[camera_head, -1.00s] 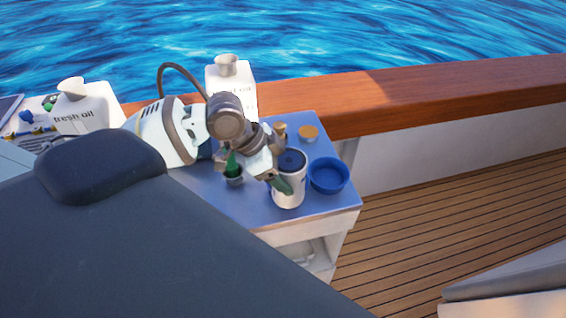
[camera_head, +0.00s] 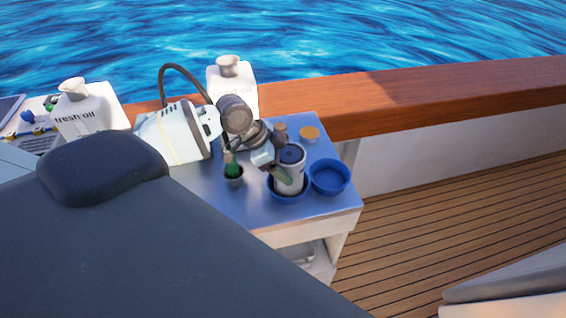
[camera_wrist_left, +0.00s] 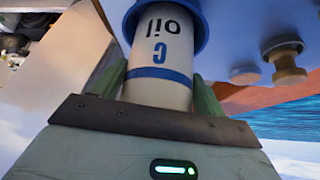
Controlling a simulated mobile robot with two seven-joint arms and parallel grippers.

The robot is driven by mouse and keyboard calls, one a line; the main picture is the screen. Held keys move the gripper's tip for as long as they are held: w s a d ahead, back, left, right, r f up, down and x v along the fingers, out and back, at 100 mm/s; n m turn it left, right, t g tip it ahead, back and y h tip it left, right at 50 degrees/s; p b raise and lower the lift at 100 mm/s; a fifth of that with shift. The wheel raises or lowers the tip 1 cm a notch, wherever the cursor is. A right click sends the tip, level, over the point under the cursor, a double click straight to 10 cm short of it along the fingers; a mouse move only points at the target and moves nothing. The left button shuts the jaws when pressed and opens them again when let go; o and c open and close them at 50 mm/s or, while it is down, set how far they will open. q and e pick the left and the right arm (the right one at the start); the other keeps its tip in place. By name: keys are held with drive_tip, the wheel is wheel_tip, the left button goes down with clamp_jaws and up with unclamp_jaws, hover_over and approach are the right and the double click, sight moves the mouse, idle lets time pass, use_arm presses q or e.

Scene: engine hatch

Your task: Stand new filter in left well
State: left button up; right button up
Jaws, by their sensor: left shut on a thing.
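The new filter (camera_head: 290,174) is a white can with a dark blue top and "oil" lettering. It stands about upright, slightly tilted, in my left gripper (camera_head: 279,181), which is shut on it. The left well (camera_head: 274,196) is a blue round cup on the table, and its rim shows around the filter's lower end. In the left wrist view the filter (camera_wrist_left: 157,92) sits between the fingers, with its far end inside the blue rim (camera_wrist_left: 202,35). Whether it touches the well's floor is hidden. My right gripper is out of view.
A second blue well (camera_head: 330,188) stands empty to the right. White oil jugs (camera_head: 85,112) stand further left. The table's front strip (camera_head: 240,214) is clear.

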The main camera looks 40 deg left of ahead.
use_arm(q)
drive_tip(key=shift+f, duration=0.1)
drive_tip(key=o, duration=1.2)
drive_tip(key=shift+o, duration=0.2)
drive_tip(key=shift+r, duration=0.2)
drive_tip(key=v, duration=1.2)
drive_tip(key=shift+d, duration=0.1)
